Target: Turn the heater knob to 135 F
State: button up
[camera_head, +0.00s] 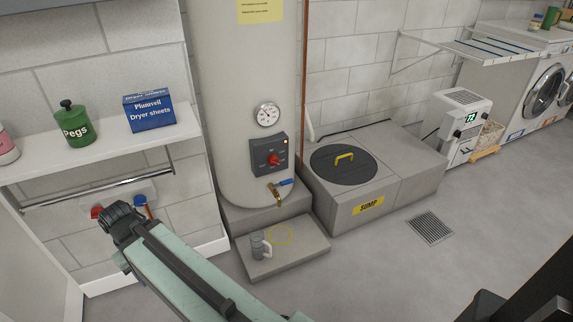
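The heater is a tall beige tank (232,100) in the middle of the view. Its dark control box (258,146) is on the lower front, with a red knob (274,160) and a small lit orange light. The scale around the knob is too small to read. A round white dial gauge (267,115) sits above the box. My arm reaches up from the bottom edge to the left. Its dark end, which looks like my gripper (121,218), is left of the heater and well apart from the knob. Its fingers cannot be made out.
A brass tap with a blue handle (280,190) projects below the box. A mug (259,245) stands on the low block (290,264). A sump lid (343,165) is to the right. A shelf (90,153) holds pegs and dryer sheets. Floor at right (480,200) is mostly clear.

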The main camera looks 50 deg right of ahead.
aim_at(273, 160)
jog(key=z, duration=1.7)
jog(key=k, duration=1.5)
jog(key=u, duration=1.4)
jog(key=i, duration=1.5)
